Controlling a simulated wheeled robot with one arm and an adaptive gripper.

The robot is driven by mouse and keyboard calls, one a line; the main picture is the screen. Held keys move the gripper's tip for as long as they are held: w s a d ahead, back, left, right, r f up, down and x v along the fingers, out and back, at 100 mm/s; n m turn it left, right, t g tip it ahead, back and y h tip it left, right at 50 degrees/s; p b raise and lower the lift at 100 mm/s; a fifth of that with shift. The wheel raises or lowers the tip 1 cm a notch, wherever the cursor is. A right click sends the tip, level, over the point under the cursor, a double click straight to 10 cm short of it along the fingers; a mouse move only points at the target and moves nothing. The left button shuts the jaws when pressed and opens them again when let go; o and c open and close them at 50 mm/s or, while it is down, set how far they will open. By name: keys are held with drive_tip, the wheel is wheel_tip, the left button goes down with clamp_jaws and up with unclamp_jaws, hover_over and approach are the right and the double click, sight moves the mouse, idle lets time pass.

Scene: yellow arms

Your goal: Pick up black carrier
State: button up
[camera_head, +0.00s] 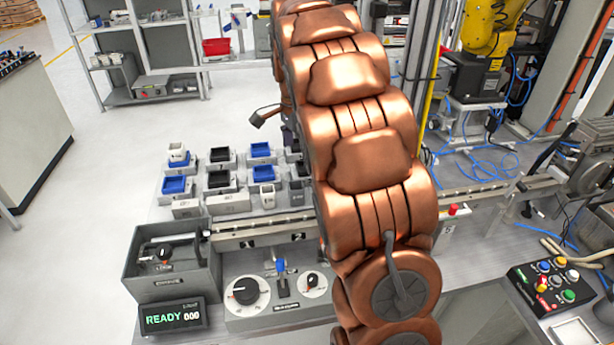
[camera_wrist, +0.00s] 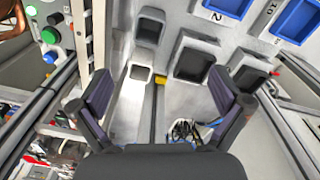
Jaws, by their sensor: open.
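Several black carriers sit in grey holders on the bench: one at the back (camera_head: 219,154), one in front of it (camera_head: 221,179) and one partly behind my arm (camera_head: 302,169). In the wrist view, dark square carriers or recesses show at the top middle (camera_wrist: 149,28), at the centre (camera_wrist: 191,62) and at the right (camera_wrist: 240,76); I cannot tell which match those in the head view. My gripper (camera_wrist: 158,80) is open with nothing between its fingers. My copper arm hides part of the bench.
Blue carriers (camera_head: 174,185) stand among the black ones. A grey bin (camera_head: 172,268), a READY display (camera_head: 173,316) and a dial panel (camera_head: 272,293) are at the front. A button box (camera_head: 553,285) is at right. A rail (camera_head: 260,230) crosses the bench.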

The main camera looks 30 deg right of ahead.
drive_tip(key=w+d+f+m, duration=0.2)
drive_tip(key=w+d, duration=0.1)
drive_tip(key=w+d+f+m, duration=0.1)
drive_tip(key=w+d, duration=0.1)
drive_tip(key=shift+d+m+b, duration=0.25)
drive_tip(key=shift+m+b, duration=0.05)
drive_tip(key=shift+b, duration=0.05)
drive_tip(key=shift+s+d+f+p, duration=0.1)
drive_tip(key=shift+f+p, duration=1.6)
drive_tip(key=shift+f, duration=2.2)
drive_tip(key=c, duration=1.5)
drive_tip(key=shift+o, duration=0.2)
drive_tip(key=shift+r, duration=0.1)
